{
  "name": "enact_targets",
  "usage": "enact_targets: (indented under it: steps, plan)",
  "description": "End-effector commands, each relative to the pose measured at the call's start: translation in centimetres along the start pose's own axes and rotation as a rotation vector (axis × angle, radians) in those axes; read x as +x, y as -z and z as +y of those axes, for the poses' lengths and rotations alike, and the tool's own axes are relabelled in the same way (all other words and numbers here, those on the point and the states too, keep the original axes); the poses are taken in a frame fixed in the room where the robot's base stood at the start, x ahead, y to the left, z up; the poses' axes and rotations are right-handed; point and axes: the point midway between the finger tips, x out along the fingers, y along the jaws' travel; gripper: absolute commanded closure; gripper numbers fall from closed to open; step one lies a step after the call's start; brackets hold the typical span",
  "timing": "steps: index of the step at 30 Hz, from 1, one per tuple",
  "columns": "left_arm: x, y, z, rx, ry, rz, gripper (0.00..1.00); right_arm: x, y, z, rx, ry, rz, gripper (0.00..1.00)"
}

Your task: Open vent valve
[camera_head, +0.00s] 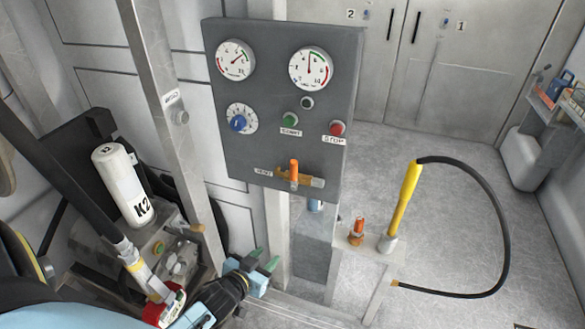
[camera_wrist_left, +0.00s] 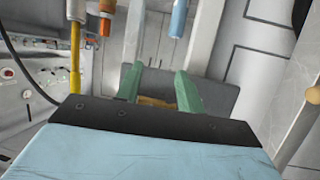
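The vent valve is on the lower part of the dark grey control panel (camera_head: 230,110), beside a VENT label (camera_head: 263,172). Its orange handle (camera_head: 294,174) stands upright over a brass-coloured body (camera_head: 316,182). My left gripper (camera_head: 265,259) is below the panel and slightly left of the valve, apart from it. Its green fingers are spread, with nothing held between them. In the left wrist view the open fingers (camera_wrist_left: 157,70) frame part of a dark grey surface (camera_wrist_left: 222,98). A brownish-orange patch shows low between them; I cannot tell what it is. My right gripper is not in view.
A metal post (camera_head: 165,110) and a white K2 cylinder (camera_head: 122,185) are at left.

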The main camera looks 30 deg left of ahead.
Motion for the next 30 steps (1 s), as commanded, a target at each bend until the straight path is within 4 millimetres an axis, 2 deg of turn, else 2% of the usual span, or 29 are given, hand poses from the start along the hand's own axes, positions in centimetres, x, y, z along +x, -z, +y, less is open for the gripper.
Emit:
enact_targets:
  steps: [1,3,6,9,12,16,30]
  plan:
    - [-0.4,4.4,-0.5,-0.003,0.000,0.087,0.62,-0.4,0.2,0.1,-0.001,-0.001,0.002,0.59]
    - [-1.1,9.3,-0.8,-0.011,-0.004,0.189,0.62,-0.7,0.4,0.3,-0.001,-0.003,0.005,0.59]
    - [-2.3,14.3,-1.2,-0.016,-0.011,0.296,0.62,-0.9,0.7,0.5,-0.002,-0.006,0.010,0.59]
    - [-3.2,17.1,-1.2,-0.017,-0.018,0.357,0.62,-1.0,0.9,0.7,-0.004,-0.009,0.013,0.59]
    - [-3.3,18.3,-1.3,-0.018,-0.021,0.382,0.62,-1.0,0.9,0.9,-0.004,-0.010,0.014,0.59]
    - [-2.1,18.9,-1.2,-0.019,-0.021,0.386,0.62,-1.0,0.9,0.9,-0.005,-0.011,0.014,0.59]
    - [6.2,22.1,-1.1,-0.018,-0.020,0.383,0.62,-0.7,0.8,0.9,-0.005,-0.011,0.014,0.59]
